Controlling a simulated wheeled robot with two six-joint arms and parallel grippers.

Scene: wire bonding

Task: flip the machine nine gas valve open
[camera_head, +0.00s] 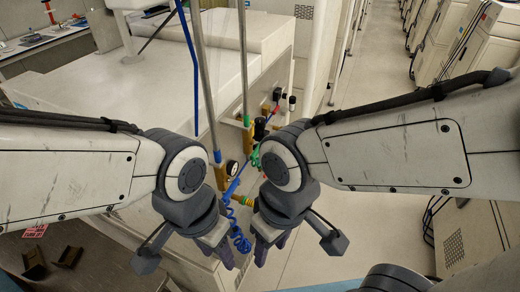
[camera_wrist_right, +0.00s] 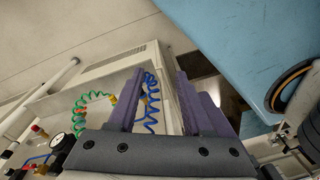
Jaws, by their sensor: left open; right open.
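Gas-line fittings with a small red part (camera_head: 276,109), black knobs (camera_head: 291,99) and a round gauge (camera_head: 232,168) sit on the side of a pale machine, behind my wrists. I cannot tell which part is machine nine's gas valve. In the right wrist view the gauge (camera_wrist_right: 62,142) and a red knob (camera_wrist_right: 36,127) show at lower left. My left gripper (camera_head: 228,262) is open and empty, pointing down near a blue coiled hose (camera_head: 240,240). My right gripper (camera_head: 268,255) is open and empty just right of it, apart from the fittings; its open fingers (camera_wrist_right: 160,75) frame the right wrist view.
The pale machine top (camera_head: 130,80) fills the left, with upright pipes (camera_head: 203,75) at its edge. A green coiled hose (camera_wrist_right: 88,98) and a blue panel (camera_wrist_right: 235,50) show in the right wrist view.

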